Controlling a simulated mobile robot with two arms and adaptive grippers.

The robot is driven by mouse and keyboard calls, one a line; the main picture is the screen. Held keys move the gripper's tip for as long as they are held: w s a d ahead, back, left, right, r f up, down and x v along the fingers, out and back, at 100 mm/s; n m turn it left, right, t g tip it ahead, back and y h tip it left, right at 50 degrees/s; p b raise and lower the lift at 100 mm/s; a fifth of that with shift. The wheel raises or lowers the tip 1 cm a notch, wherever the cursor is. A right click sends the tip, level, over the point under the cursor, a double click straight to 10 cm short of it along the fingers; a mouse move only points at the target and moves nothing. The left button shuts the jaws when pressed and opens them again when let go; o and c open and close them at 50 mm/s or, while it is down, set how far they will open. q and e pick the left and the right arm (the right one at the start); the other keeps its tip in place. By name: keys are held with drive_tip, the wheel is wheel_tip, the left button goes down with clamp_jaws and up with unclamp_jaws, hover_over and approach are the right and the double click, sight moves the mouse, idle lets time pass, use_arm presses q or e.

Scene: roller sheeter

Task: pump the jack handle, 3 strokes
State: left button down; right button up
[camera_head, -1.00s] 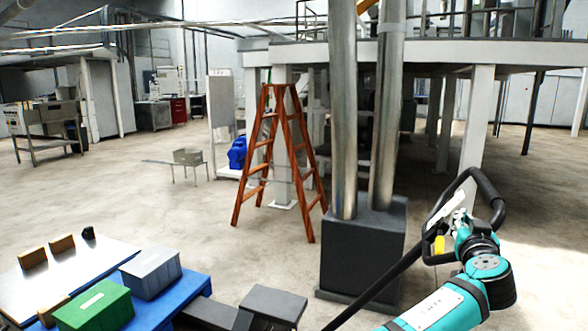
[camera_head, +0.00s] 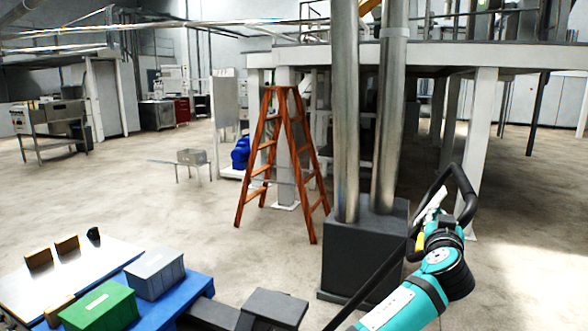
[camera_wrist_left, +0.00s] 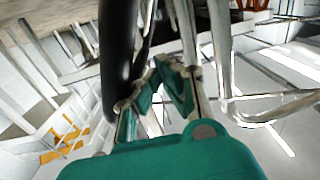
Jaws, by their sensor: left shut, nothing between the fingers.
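The jack handle is a black bar that ends in a rounded loop (camera_head: 467,186), at the right of the head view. Its long shaft (camera_head: 372,296) runs down to the left and out of the frame. My left gripper (camera_head: 430,208) is at the loop, at the end of my teal arm. In the left wrist view, the fingers (camera_wrist_left: 158,72) are closed together with nothing between them. The black handle bar (camera_wrist_left: 118,45) passes close beside them on the left. I cannot tell whether they touch it. The jack's body is not clearly visible. My right gripper is out of view.
A dark pedestal (camera_head: 362,262) with two tall metal pipes stands behind the handle's shaft. An orange stepladder (camera_head: 305,190) is farther back. At lower left, a blue table (camera_head: 205,284) holds a green box (camera_head: 100,307) and a grey box (camera_head: 154,274). Floor right of the pedestal is open.

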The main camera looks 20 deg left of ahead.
use_arm(q)
drive_tip(key=w+a+r+p, duration=0.1)
drive_tip(key=a+r+p, duration=0.2)
drive_tip(key=a+p, duration=0.6)
drive_tip(key=w+a+r+p, duration=0.1)
drive_tip(key=a+r+p, duration=0.2)
drive_tip(key=a+p, duration=0.7)
drive_tip(key=a, duration=1.9)
drive_tip(key=shift+a, duration=0.15)
drive_tip(key=shift+w+r, duration=0.1)
